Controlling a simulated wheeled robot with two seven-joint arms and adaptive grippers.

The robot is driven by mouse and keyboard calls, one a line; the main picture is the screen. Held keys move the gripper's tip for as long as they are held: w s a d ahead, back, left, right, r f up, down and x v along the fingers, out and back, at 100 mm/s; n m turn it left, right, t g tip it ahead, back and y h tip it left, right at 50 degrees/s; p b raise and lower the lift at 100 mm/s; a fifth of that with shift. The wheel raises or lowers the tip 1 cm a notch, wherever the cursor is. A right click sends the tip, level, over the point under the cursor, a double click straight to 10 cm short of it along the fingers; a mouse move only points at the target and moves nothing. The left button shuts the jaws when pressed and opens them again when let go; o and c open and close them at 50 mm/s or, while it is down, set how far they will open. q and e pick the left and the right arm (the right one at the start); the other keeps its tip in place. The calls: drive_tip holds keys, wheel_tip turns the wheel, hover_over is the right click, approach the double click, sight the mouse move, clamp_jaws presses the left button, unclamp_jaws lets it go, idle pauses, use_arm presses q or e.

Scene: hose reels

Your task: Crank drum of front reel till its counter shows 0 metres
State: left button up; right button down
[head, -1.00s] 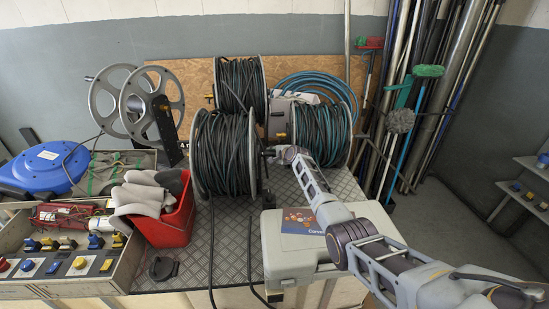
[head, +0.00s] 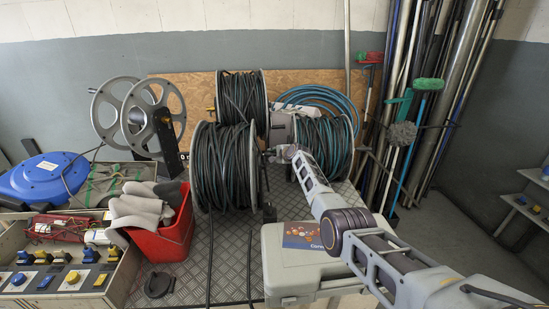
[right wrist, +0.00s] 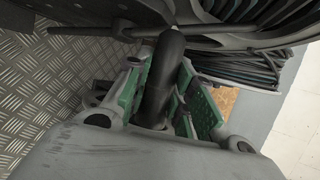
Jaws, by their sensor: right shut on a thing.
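The front reel (head: 224,165) stands on the metal tread-plate bench, wound with dark green and black hose. Its right flange faces my right arm. My right gripper (head: 279,154) is at that flange, small in the head view. In the right wrist view, the gripper (right wrist: 165,85) has its green-padded fingers shut around a black crank handle (right wrist: 163,75). The handle lies between the pads, close to the reel's flange (right wrist: 255,38). I cannot make out the counter or its reading. My left gripper is not in view.
Behind stand another hose reel (head: 241,96) and a blue-hose reel (head: 323,143). A grey case (head: 287,267) with a booklet lies under my right arm. A red bucket (head: 170,240) holding gloves stands left of the front reel. Poles lean at the right.

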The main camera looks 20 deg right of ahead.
drive_tip(key=shift+d+r, duration=0.1)
drive_tip(key=shift+r, duration=0.05)
drive_tip(key=c, duration=1.4)
unclamp_jaws()
drive_tip(key=shift+o, duration=1)
drive_tip(key=shift+s, duration=0.25)
drive_tip(key=v, duration=1.1)
drive_tip(key=shift+s, duration=0.15)
